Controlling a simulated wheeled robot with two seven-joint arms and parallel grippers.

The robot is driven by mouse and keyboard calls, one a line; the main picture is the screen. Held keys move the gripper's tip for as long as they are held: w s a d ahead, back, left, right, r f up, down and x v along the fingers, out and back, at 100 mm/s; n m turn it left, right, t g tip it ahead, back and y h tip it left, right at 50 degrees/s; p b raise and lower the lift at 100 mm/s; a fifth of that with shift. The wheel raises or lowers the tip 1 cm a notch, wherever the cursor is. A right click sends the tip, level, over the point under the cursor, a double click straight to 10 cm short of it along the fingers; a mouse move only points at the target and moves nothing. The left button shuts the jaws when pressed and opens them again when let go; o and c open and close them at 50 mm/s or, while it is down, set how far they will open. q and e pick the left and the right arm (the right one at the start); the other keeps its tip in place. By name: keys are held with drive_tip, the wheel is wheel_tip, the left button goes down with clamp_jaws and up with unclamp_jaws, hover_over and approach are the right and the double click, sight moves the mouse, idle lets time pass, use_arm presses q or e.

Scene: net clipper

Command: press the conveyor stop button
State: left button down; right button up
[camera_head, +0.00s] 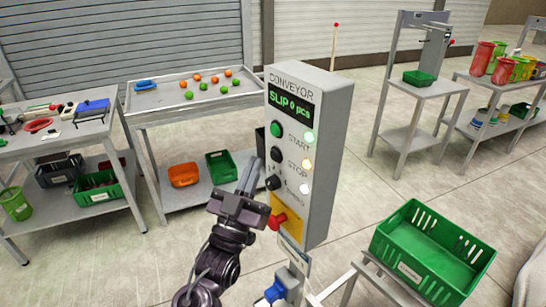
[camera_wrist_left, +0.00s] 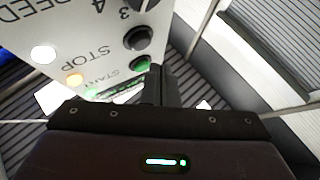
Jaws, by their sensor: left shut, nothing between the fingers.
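The grey conveyor control box (camera_head: 318,150) stands upright at the centre of the head view. Its black stop button (camera_head: 277,154) is beside the word STOP, below the green start button (camera_head: 277,130). My left gripper (camera_head: 252,168) is shut and empty, its fingertips just left of the stop button in the picture. In the left wrist view the panel is upside down. There the fingers (camera_wrist_left: 157,84) point up beside the green start button (camera_wrist_left: 141,64), with the black stop button (camera_wrist_left: 137,38) beyond. I cannot tell whether the fingertips touch anything. My right gripper is out of view.
A black knob (camera_head: 272,183) and a red button (camera_head: 277,220) on a yellow plate are lower on the box. A green crate (camera_head: 425,275) stands at the lower right. A sorting table (camera_head: 165,115) is behind. The display reads "SLIP 0 pcs".

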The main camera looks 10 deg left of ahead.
use_arm(q)
drive_tip(key=shift+w+d, duration=0.4)
idle(1.9)
drive_tip(key=shift+w+d, duration=0.25)
drive_tip(key=shift+w, duration=0.05)
drive_tip(key=shift+w+d, duration=0.3)
idle(0.9)
drive_tip(key=shift+s+a, duration=0.55)
drive_tip(key=shift+s, duration=0.1)
drive_tip(key=shift+a, duration=0.1)
drive_tip(key=shift+s+a+p, duration=0.4)
drive_tip(key=shift+s+a, duration=1.2)
drive_tip(key=shift+s, duration=0.25)
